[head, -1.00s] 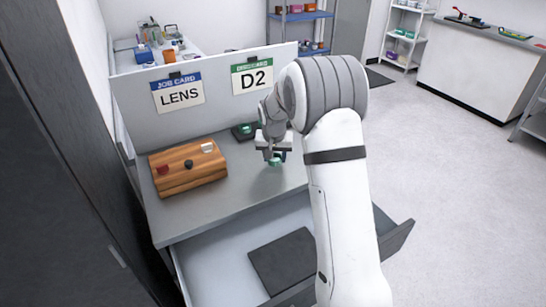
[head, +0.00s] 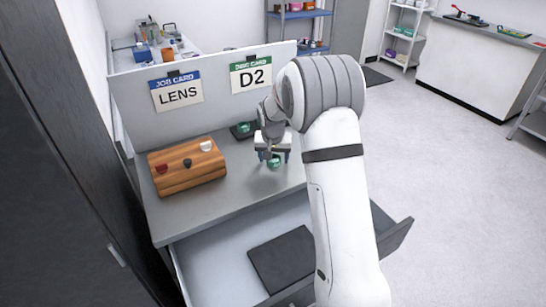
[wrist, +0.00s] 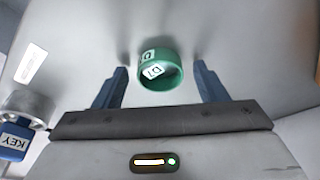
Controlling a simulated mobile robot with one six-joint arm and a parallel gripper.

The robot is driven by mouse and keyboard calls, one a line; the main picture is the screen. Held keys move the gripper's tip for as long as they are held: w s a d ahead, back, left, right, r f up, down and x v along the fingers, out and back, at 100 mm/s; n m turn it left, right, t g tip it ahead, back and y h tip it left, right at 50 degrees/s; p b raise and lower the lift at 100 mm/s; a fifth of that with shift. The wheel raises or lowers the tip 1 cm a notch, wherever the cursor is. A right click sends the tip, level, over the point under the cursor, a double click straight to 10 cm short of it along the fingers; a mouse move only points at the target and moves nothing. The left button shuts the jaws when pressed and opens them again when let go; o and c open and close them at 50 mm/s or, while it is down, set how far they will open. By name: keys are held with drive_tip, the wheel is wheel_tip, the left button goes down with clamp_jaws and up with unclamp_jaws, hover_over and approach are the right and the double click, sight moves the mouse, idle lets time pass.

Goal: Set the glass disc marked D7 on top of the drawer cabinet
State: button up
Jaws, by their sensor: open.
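A green-rimmed disc (wrist: 160,72) stands out in the wrist view, its small white labels seeming to read D7. It also shows in the head view (head: 273,162), over the grey top of the drawer cabinet (head: 225,208), and it looks to be resting there. My gripper (wrist: 162,80) is open, with one blue-grey finger on each side of the disc and a visible gap on both sides. In the head view my gripper (head: 272,152) is just above the disc. My arm hides the cabinet's right part.
The cabinet's drawer (head: 230,248) is pulled open, with a dark mat (head: 283,260) inside. A wooden block (head: 187,170) with small knobs stands at left. Another green item (head: 243,127) sits on a dark pad behind.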

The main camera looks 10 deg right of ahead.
drive_tip(key=d+b+v, duration=0.1)
drive_tip(key=v, duration=1)
drive_tip(key=s+r+n, duration=0.1)
drive_tip(key=s+r, duration=0.2)
drive_tip(key=s, duration=0.5)
drive_tip(key=s+r, duration=0.3)
drive_tip(key=s, duration=0.5)
drive_tip(key=s+f+n, duration=0.2)
drive_tip(key=s, duration=1.7)
drive_tip(key=shift+f+y, duration=0.4)
drive_tip(key=shift+c, duration=0.6)
